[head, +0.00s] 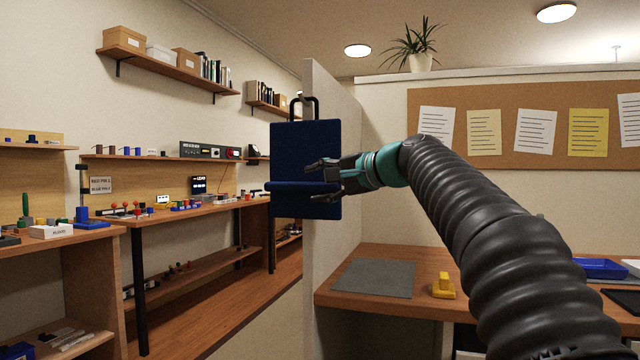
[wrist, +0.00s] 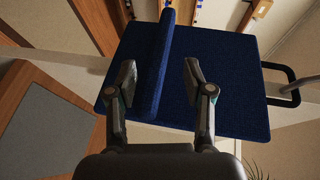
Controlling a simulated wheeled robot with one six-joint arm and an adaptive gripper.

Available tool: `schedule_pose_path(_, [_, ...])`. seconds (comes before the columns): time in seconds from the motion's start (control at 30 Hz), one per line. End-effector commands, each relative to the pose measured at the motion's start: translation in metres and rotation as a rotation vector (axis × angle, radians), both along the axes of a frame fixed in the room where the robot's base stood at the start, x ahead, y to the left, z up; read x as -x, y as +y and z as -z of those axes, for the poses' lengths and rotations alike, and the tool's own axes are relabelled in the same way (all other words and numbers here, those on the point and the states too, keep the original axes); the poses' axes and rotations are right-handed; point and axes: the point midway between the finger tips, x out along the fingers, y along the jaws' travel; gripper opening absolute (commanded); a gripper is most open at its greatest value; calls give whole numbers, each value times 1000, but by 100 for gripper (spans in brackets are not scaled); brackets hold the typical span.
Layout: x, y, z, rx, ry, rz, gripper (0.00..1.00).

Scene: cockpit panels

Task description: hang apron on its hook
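The apron (head: 306,145) is a dark navy panel with a horizontal ridge across its lower part and a black loop (head: 304,100) at its top. It is upright in front of the end of the light partition. It fills the middle of the wrist view (wrist: 215,85), with its loop at the right (wrist: 290,80). My gripper (head: 323,180) is at the apron's ridge. In the wrist view its two fingers (wrist: 160,80) stand apart on either side of the ridge, with visible gaps.
The partition (head: 335,200) stands right behind the apron. A desk with a grey mat (head: 375,278) and a yellow object (head: 443,286) is below right. Workbenches with small parts (head: 170,208) line the left wall. A corkboard (head: 490,100) hangs behind my arm.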

Motion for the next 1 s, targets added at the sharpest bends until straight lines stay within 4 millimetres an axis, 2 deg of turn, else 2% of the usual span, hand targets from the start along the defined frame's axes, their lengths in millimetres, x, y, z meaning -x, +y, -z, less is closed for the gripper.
schedule_pose_path(0.27, [10, -11, -3, 0, 1, 1, 52])
schedule_pose_path(0.7, [64, -70, -18, 0, -1, 4, 52])
schedule_pose_path(1.0, [80, -86, -22, 0, 1, 0, 52])
